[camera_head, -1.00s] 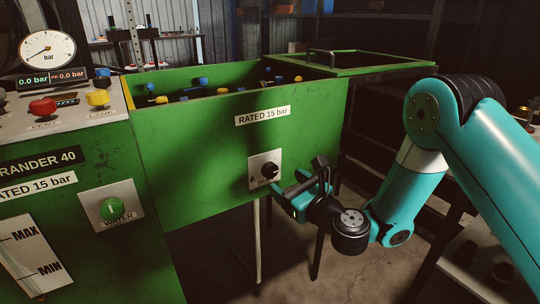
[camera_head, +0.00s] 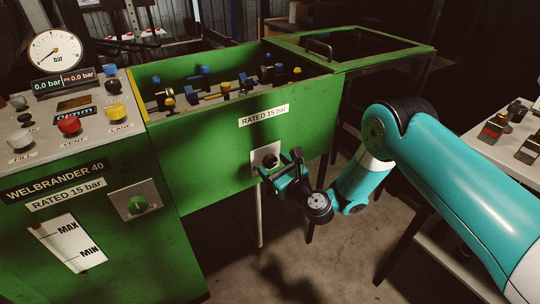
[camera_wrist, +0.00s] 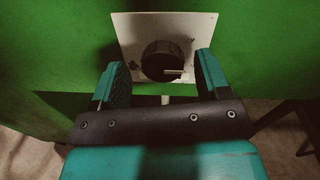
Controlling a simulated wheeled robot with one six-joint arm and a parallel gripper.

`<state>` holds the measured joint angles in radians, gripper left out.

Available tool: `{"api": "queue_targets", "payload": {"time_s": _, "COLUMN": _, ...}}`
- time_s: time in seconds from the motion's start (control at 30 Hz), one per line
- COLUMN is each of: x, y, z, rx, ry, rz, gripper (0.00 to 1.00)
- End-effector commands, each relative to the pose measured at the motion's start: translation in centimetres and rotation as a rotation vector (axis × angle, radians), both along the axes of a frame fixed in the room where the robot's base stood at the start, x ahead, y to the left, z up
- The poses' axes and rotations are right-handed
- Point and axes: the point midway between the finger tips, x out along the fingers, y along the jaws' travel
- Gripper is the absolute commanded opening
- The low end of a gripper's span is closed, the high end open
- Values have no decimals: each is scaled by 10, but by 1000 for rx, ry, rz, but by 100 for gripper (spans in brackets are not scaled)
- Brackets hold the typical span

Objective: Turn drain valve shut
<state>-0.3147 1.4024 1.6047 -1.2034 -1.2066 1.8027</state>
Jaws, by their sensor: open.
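The drain valve is a round black knob (camera_wrist: 163,60) on a pale square plate (camera_wrist: 125,25) on the front of the green tank (camera_head: 200,160). In the wrist view the knob's pale pointer mark lies level, toward the right. In the head view the knob (camera_head: 268,158) shows just up and left of my gripper. My gripper (camera_wrist: 160,78) is open, with one teal finger on each side of the knob. I cannot tell whether the fingers touch it. In the head view my gripper (camera_head: 280,166) partly covers the plate.
Several fittings lie in the open tank. Its green lid (camera_head: 318,47) is raised or set aside at right. A bench (camera_head: 520,170) stands at far right.

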Motion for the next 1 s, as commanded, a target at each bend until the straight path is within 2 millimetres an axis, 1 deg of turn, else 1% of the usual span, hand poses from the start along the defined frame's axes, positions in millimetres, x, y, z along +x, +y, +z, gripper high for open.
{"api": "queue_targets", "payload": {"time_s": 0.2, "x": 10, "y": 7, "z": 1, "rx": 1, "ry": -3, "rz": -3, "gripper": 70}}
{"api": "queue_targets", "payload": {"time_s": 0.57, "x": 12, "y": 7, "z": 1, "rx": 2, "ry": -1, "rz": -5, "gripper": 70}}
{"api": "queue_targets", "payload": {"time_s": 0.6, "x": 12, "y": 7, "z": 1, "rx": 2, "ry": -1, "rz": -5, "gripper": 60}}
{"api": "queue_targets", "payload": {"time_s": 0.77, "x": 12, "y": 7, "z": 1, "rx": 2, "ry": -1, "rz": -5, "gripper": 24}}
{"api": "queue_targets", "payload": {"time_s": 0.8, "x": 12, "y": 8, "z": 1, "rx": 2, "ry": -1, "rz": -4, "gripper": 20}}
{"api": "queue_targets", "payload": {"time_s": 0.83, "x": 12, "y": 8, "z": 1, "rx": 2, "ry": -1, "rz": -4, "gripper": 20}}
{"api": "queue_targets", "payload": {"time_s": 0.87, "x": 12, "y": 15, "z": 1, "rx": 2, "ry": -1, "rz": -2, "gripper": 20}}
{"api": "queue_targets", "payload": {"time_s": 1.0, "x": 11, "y": 10, "z": 0, "rx": -4, "ry": -3, "rz": 0, "gripper": 20}}
